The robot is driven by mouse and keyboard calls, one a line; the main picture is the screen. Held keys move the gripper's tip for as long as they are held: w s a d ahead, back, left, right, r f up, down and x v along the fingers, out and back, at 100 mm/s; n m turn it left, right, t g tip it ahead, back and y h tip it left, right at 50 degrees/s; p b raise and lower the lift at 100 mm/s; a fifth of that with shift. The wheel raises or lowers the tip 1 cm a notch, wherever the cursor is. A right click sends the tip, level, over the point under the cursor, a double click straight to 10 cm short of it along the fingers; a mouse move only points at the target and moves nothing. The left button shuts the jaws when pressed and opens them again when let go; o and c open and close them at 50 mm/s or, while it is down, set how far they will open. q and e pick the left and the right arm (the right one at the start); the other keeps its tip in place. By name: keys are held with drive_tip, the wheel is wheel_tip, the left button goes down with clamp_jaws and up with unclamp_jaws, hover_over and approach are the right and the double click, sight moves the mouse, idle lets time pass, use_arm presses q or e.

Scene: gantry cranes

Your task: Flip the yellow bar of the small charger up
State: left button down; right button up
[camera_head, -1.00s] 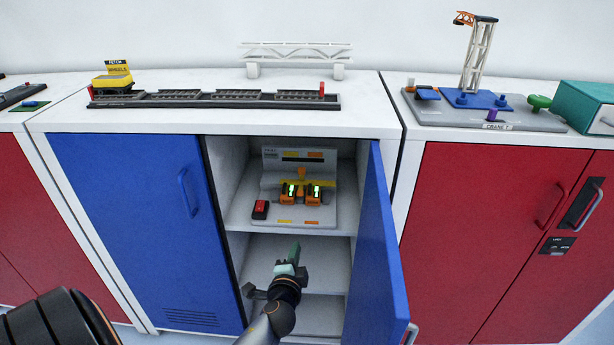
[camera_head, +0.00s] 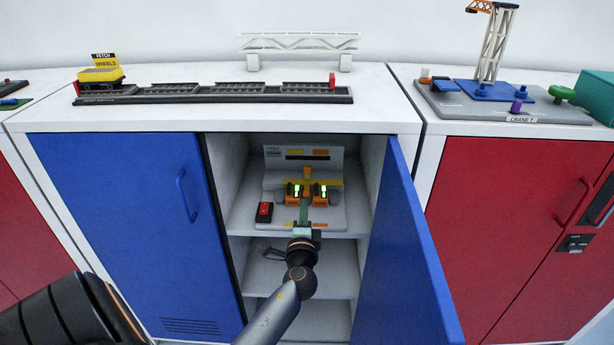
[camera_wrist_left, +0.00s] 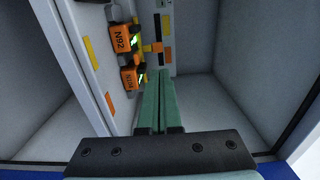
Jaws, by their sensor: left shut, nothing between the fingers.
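The small charger (camera_head: 330,215) is a grey panel unit on the upper shelf inside the open cabinet. It holds two orange batteries (camera_head: 320,196) with lit green displays. Its yellow bar (camera_head: 335,182) lies crosswise just behind the batteries, with an orange-yellow tab standing at its middle. In the left wrist view the bar (camera_wrist_left: 152,47) shows beyond the batteries (camera_wrist_left: 122,40). My left gripper (camera_head: 304,208) is shut and empty, its green fingers pointing in at the charger's front, between the batteries as seen. I cannot tell whether the fingertips touch anything. My right gripper is not in view.
A red switch (camera_head: 264,212) sits left of the batteries. The open blue door (camera_head: 405,250) stands close on the right of my left arm, and the cabinet's left wall (camera_head: 222,180) is on the other side.

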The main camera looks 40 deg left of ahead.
sight(306, 169)
use_arm(q)
drive_tip(key=b+x, duration=0.1)
drive_tip(key=x, duration=1.2)
drive_tip(key=shift+b, duration=0.35)
drive_tip(key=shift+w+a, duration=0.3)
drive_tip(key=shift+a, duration=0.05)
drive_tip(key=shift+r, duration=0.1)
